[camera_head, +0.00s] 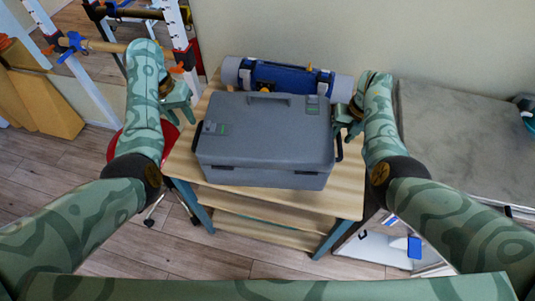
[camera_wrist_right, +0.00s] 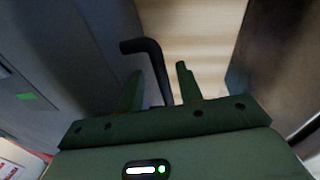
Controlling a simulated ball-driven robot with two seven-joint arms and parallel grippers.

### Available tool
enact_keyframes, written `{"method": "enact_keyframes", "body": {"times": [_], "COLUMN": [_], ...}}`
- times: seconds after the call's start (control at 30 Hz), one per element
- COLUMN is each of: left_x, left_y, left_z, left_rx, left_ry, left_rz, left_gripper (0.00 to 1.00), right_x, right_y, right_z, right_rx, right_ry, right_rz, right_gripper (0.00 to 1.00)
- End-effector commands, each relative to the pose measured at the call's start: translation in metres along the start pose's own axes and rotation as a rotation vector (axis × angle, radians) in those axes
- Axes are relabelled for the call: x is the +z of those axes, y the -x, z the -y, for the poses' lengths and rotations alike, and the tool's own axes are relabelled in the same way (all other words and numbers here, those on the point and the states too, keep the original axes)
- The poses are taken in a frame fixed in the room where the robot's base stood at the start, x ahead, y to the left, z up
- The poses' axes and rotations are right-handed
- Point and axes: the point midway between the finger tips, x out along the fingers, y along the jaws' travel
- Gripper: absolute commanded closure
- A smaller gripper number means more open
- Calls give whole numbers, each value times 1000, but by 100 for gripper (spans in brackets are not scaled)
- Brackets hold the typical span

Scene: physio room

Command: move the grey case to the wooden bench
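The grey case (camera_head: 264,135) lies closed on a light wooden table (camera_head: 342,192) with blue-grey legs. It has a top handle and a black handle on each side. My left gripper (camera_head: 181,115) is above and left of the case, apart from its left handle, and its fingers look spread and empty. My right gripper (camera_head: 346,128) is at the case's right side. In the right wrist view the right gripper (camera_wrist_right: 158,88) is open, with the black side handle (camera_wrist_right: 155,62) between or just beyond its fingers. I cannot tell whether this table is the wooden bench.
A blue and grey roll (camera_head: 290,77) lies behind the case against the wall. A grey padded surface (camera_head: 465,140) stands at the right. A red stool (camera_head: 115,145) is left of the table, and ladder-like frames (camera_head: 105,45) stand at the back left.

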Motion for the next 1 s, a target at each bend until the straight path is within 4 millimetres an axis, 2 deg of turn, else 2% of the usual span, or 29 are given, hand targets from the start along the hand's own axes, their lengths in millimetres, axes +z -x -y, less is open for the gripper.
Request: {"method": "enact_keyframes", "body": {"times": [0.03, 0.2, 0.37, 0.8, 1.0], "left_x": [-2, -1, 0, 0, 0], "left_y": [12, 36, 43, 43, 43], "left_z": [-1, -1, 0, 0, 0], "left_rx": [3, 2, 1, 0, 0], "left_ry": [-2, -2, 0, 0, 0], "left_rz": [-5, -3, 0, 0, 0], "left_gripper": [64, 64, 64, 64, 64], "right_x": [0, 0, 1, 1, 1], "right_y": [0, 0, 9, 101, 119], "right_z": [0, 0, 1, 1, 0], "right_rx": [0, 0, -3, -3, -1], "right_ry": [0, 0, 0, -1, -1], "right_rz": [0, 0, 2, 2, 0], "right_gripper": [64, 64, 64, 64, 64]}}
